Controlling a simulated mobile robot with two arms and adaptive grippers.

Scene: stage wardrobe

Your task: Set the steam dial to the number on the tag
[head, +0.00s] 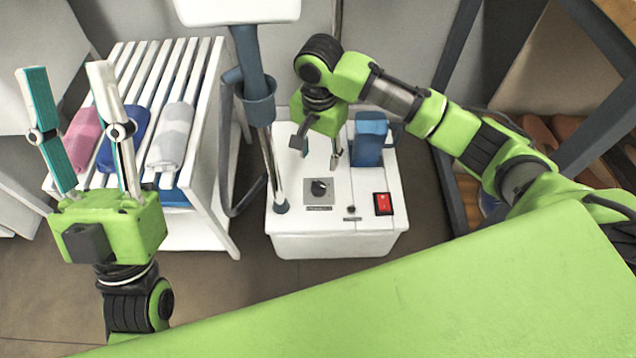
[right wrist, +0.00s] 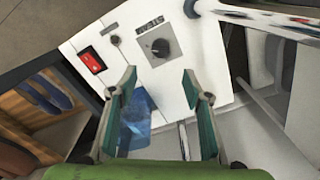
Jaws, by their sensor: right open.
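The steam dial (head: 319,188) is a black round knob on a grey square plate, on top of the white steamer base (head: 292,228). It also shows in the right wrist view (right wrist: 160,47), beside a "STEAM" label; its numbers are too small to read. My right gripper (head: 318,155) is above the base, behind the dial in the head view, pointing down. Its fingers are apart and empty, and in the right wrist view (right wrist: 160,80) the dial lies beyond the fingertips, roughly centred between them. My left gripper (head: 65,75) is open and empty, pointing up. I see no readable tag.
A red switch (head: 383,204) and a small knob (head: 350,210) sit near the dial. A blue tank (head: 370,138) stands behind on the base. A pole (head: 268,160) rises left of the dial. A white slatted bench (head: 205,100) holds rolled towels. A green surface (head: 420,290) fills the foreground.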

